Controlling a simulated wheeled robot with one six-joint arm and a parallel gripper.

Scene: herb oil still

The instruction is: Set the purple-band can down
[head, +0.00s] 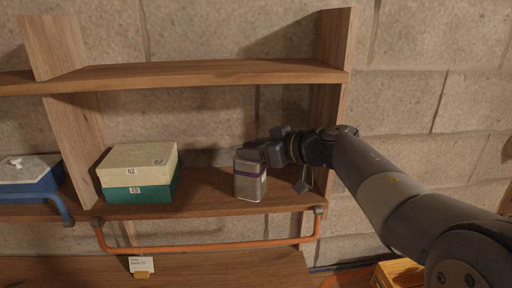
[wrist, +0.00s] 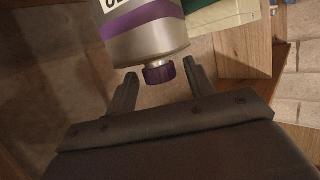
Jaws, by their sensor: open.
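The purple-band can (head: 249,186) is a silver-grey metal can with a purple band. It stands upright on the wooden shelf (head: 215,205), right of the stacked boxes. My gripper (head: 262,152) is at the top of the can, reaching in from the right. In the wrist view the can (wrist: 150,42) shows its purple band, part of a white label and a purple cap. The fingers of my gripper (wrist: 160,79) are spread on either side of the cap, with gaps showing between them and it. The far side of the can is hidden.
A cream box (head: 135,160) sits on a teal box (head: 140,194) to the can's left. An upper shelf (head: 200,73) is overhead and a wooden upright (head: 334,60) stands at right. An orange rail (head: 210,247) runs below the shelf's front edge.

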